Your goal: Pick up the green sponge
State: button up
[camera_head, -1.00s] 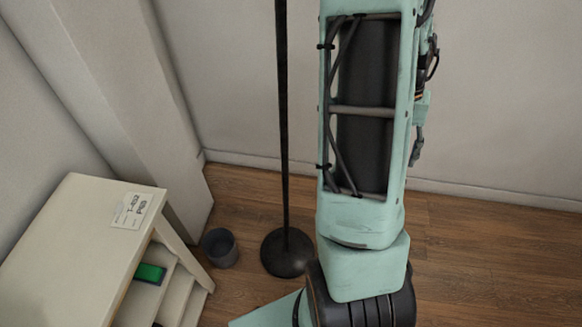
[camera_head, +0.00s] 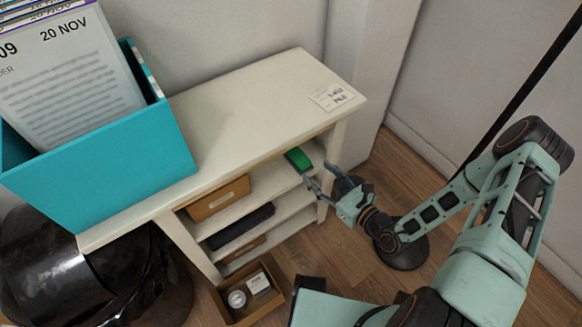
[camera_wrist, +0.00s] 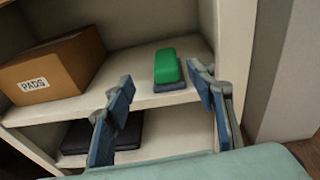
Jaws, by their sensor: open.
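The green sponge (camera_wrist: 167,66) lies on the upper shelf of the white shelf unit, near its front edge, on top of a dark grey-blue block or pad. It also shows in the head view (camera_head: 298,158), at the right end of that shelf. My gripper (camera_wrist: 165,95) is open and empty in front of the shelf, its blue fingers spread to either side below the sponge in the wrist view. In the head view my gripper (camera_head: 328,187) is just right of and below the sponge, apart from it.
A cardboard box marked PADS (camera_wrist: 55,72) stands left on the same shelf. A dark flat item (camera_wrist: 102,132) lies on the shelf below. The unit's side panel (camera_wrist: 239,60) closes the right side. A teal box of papers (camera_head: 110,175) is at the left, and a wooden box (camera_head: 252,303) below.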

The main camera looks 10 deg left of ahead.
aim_at(299, 154)
jog(key=shift+m, duration=0.6)
jog(key=x, duration=0.3)
jog(key=b+x, duration=0.1)
jog(key=x, duration=0.1)
jog(key=shift+w+a+f, duration=0.15)
jog(key=shift+a+f, duration=0.05)
jog(key=shift+f, duration=0.1)
jog(key=shift+w+d+b+x, duration=0.15)
jog(key=shift+b+x, duration=0.45)
jog(key=shift+x, duration=0.95)
jog(key=shift+w+d+b+x, duration=0.15)
jog(key=shift+b+x, duration=0.4)
jog(key=shift+x, duration=0.95)
jog(key=shift+f+t+h, duration=0.1)
jog(key=shift+t+h, duration=0.2)
jog(key=shift+c, duration=0.5)
jog(key=c, duration=1.1)
